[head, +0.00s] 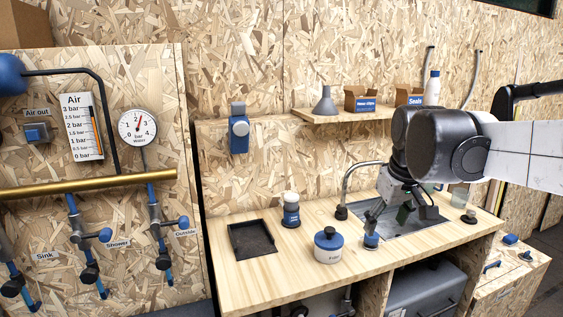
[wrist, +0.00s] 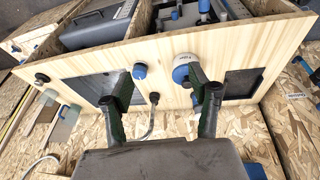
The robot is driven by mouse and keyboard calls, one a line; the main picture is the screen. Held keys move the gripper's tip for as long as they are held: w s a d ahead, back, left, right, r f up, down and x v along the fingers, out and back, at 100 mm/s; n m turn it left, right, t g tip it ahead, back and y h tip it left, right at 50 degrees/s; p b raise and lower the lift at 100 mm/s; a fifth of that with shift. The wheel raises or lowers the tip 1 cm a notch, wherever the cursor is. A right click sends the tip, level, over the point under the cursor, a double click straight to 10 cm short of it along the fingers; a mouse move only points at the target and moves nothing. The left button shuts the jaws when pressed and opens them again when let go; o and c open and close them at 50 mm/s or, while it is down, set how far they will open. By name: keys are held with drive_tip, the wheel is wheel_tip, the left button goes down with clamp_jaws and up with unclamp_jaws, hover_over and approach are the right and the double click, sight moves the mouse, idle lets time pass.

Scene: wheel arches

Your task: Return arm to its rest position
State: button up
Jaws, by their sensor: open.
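My gripper (head: 400,217) hangs from my arm at the right of the head view, above the sink area of the wooden worktop (head: 285,258). Its two fingers are spread apart, and nothing shows between them. In the wrist view, my gripper (wrist: 162,88) points over the worktop (wrist: 95,62). A small blue-capped item (head: 370,240) stands on the worktop close to the left finger in the head view; whether they touch cannot be told. A white jar with a blue lid (head: 328,246) stands left of it, and shows near the right finger in the wrist view (wrist: 182,74).
A curved tap (head: 345,190) rises behind the sink (head: 405,226), close to my gripper. A blue-and-white bottle (head: 291,211) and a black tray (head: 252,240) stand further left. A shelf (head: 335,116) holds a funnel, boxes and a bottle. Pipes and valves line the left panel (head: 130,240).

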drive_tip(key=s+a+f+m+t, duration=0.1)
drive_tip(key=s+f, duration=0.3)
drive_tip(key=s, duration=0.5)
drive_tip(key=s+a+f+m+t, duration=0.1)
drive_tip(key=s+f, duration=0.4)
drive_tip(key=s, duration=0.5)
drive_tip(key=shift+a+m+t, duration=0.4)
drive_tip(key=shift+m+t, duration=0.2)
drive_tip(key=shift+t, duration=0.1)
